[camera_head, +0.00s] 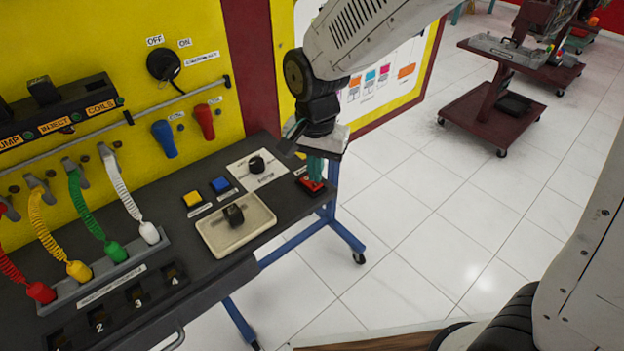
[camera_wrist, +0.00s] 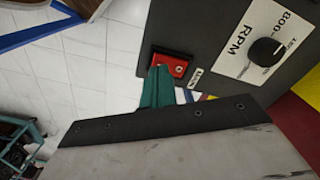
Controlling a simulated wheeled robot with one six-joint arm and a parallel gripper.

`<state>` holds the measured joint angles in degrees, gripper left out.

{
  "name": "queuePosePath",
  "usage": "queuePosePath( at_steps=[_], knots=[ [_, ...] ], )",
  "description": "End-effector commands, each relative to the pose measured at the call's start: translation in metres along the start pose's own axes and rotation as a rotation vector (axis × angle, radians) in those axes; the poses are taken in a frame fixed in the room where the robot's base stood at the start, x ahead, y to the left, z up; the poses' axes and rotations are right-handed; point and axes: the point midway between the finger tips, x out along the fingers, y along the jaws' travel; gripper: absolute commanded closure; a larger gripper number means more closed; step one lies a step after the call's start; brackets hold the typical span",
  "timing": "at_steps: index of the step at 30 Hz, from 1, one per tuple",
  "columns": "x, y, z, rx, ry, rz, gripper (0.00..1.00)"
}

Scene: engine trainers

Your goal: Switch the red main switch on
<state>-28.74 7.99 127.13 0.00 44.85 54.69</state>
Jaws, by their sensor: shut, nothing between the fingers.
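The red main switch (camera_head: 309,186) sits at the right end of the dark bench top, near its edge. In the wrist view the red switch (camera_wrist: 178,62) has a black surround, and the fingertips overlap its near side. My gripper (camera_head: 316,176) points down at the switch with its teal fingers shut and empty. In the wrist view the fingers (camera_wrist: 158,72) are close together over the switch. I cannot tell whether they touch it or which way its rocker is tilted.
A white RPM plate with a black knob (camera_head: 257,164) lies beside the switch. Blue (camera_head: 220,185) and yellow (camera_head: 192,199) buttons and a cream tray (camera_head: 212,242) are further left. The yellow panel (camera_head: 120,40) rises behind. Tiled floor (camera_head: 440,240) to the right is open.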

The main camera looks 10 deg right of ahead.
Motion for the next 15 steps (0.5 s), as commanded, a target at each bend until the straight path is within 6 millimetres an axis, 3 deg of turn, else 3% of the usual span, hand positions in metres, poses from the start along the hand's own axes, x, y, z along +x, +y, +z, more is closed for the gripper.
queuePosePath(
  at_steps=[15],
  knots=[
    [0.0082, 0.0001, 0.0001, 0.0, -0.001, 0.001, 1.0]
  ],
)
